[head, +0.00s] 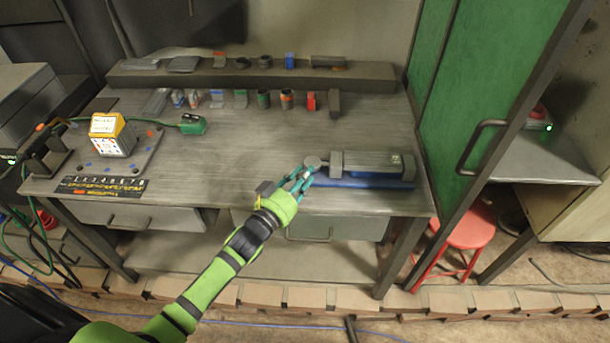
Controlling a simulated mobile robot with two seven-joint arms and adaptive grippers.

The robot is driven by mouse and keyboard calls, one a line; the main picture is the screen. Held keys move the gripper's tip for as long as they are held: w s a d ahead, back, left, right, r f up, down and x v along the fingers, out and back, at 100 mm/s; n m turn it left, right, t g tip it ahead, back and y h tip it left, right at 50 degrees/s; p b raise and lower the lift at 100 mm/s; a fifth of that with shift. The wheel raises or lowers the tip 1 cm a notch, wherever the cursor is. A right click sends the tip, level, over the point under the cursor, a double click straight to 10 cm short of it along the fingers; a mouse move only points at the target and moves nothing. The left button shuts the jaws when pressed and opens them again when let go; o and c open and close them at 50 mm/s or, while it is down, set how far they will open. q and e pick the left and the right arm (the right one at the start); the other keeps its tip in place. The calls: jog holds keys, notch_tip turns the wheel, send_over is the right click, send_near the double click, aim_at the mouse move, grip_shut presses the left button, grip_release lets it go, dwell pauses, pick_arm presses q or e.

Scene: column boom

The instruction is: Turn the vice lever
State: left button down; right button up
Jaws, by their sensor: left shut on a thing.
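The vice (366,165) lies on the right part of the grey workbench, a dark grey body on a blue base. A round light-grey knob or lever end (313,161) is at its left end. My left gripper (305,176) reaches up from the lower left, its teal fingers shut on the vice lever at that end. The fingers hide most of the lever, so its angle is hard to tell. My right gripper is not in the head view.
The workbench (230,155) has a back shelf (160,75) and a row of small parts. A white-and-yellow cube (112,137) stands on a plate at left. The bench middle is clear.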

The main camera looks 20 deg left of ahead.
pick_arm(q)
jog(key=shift+s+f, duration=0.1)
jog(key=shift+f, duration=0.35)
jog(key=c, duration=0.9)
grip_release()
jog(key=shift+c, duration=0.2)
jog(key=shift+a+r, duration=0.1)
jog(key=shift+r, duration=0.1)
jog(key=v, duration=1.2)
